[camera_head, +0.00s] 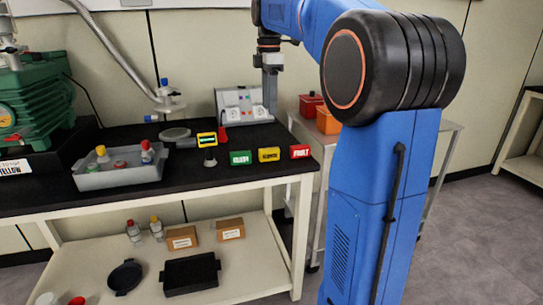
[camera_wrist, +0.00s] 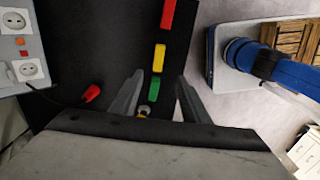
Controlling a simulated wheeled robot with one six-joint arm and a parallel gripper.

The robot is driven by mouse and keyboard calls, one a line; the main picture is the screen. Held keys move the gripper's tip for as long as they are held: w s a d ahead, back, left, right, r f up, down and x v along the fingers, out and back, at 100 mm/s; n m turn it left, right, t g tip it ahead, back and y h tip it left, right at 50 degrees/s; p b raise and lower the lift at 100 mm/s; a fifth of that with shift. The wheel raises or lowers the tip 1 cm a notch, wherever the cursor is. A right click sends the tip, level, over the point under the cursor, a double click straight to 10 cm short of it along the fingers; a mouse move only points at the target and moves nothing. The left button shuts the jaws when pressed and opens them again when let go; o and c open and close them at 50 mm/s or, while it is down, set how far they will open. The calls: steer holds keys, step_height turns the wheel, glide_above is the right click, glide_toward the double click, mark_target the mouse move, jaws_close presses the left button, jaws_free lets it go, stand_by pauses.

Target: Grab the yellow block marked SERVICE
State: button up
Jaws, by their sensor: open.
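The yellow block (camera_head: 268,154) lies on the black bench top near its right front edge, between a green block (camera_head: 240,157) and a red block (camera_head: 299,151). Its dark lettering is too small to read surely. In the wrist view the yellow block (camera_wrist: 159,57) shows beyond the fingertips, with the green block (camera_wrist: 155,88) nearer and the red block (camera_wrist: 168,15) farther, all in a row. My gripper (camera_wrist: 159,76) is open and empty, its fingers on either side of the row in the picture. In the head view my gripper (camera_head: 270,105) points down above the back of the bench, apart from the blocks.
A white socket panel (camera_head: 240,101) stands at the back, close to my gripper. A small yellow-framed display (camera_head: 207,139) stands left of the green block. A grey tray (camera_head: 90,180) with bottles lies farther left. Red and orange boxes sit on a side cart (camera_head: 303,125).

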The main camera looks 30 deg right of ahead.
glide_above(269, 149)
steer(key=f, duration=1.1)
steer(key=shift+s+f, duration=0.2)
steer(key=shift+s, duration=0.1)
steer(key=shift+w+f, duration=0.2)
steer(key=shift+f, duration=2.5)
jaws_close()
